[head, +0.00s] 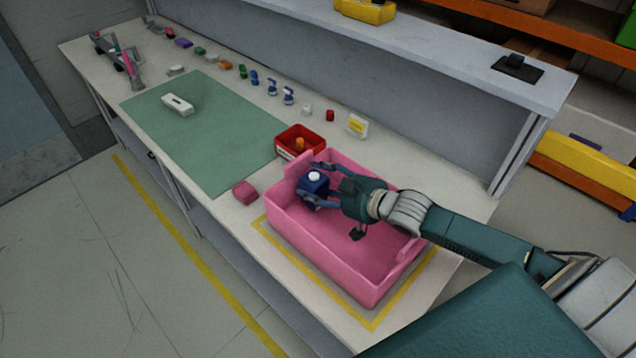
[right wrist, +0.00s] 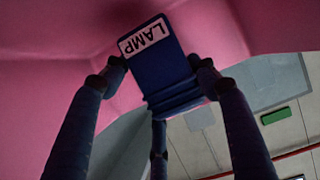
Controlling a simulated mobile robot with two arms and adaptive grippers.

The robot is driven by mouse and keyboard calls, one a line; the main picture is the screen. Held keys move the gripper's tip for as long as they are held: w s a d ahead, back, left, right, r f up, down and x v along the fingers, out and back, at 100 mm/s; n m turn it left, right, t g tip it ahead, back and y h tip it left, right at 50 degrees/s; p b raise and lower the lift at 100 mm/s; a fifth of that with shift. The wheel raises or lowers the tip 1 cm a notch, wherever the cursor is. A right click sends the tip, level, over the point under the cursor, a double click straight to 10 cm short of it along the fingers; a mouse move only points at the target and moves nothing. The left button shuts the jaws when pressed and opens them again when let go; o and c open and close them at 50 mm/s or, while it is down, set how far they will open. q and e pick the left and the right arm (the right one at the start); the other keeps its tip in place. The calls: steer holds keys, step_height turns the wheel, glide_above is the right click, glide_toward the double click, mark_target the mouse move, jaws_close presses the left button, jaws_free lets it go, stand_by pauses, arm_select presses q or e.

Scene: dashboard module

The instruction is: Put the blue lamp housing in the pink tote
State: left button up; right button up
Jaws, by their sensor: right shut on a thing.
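The blue lamp housing (head: 314,184) has a white round top in the head view. In the right wrist view the blue lamp housing (right wrist: 160,65) shows a white label reading LAMP. My right gripper (head: 318,183) is shut on it, with fingers on both sides, and the fingers also show in the right wrist view (right wrist: 160,75). The pink tote (head: 335,275) stands on the near end of the bench. The gripper and housing are over or inside the tote's far left part; the exact height is unclear. The tote's pink wall (right wrist: 50,40) fills much of the right wrist view. My left gripper is not in view.
A red bin (head: 301,140) with an orange thing in it stands just behind the tote. A pink block (head: 245,193) lies left of the tote. A green mat (head: 205,130) holds a white part (head: 178,104). Several small parts line the bench's back.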

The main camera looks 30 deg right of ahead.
mark_target(326, 186)
steer(key=shift+f, duration=0.55)
steer(key=o, duration=1.3)
steer(key=shift+f, duration=0.15)
steer(key=shift+c, duration=0.2)
steer(key=shift+r, duration=0.25)
steer(key=shift+r+b+v, duration=0.2)
steer(key=shift+v, duration=1.75)
steer(key=shift+r+b+v, duration=0.15)
steer(key=shift+v, duration=1.8)
steer(key=shift+w, duration=0.15)
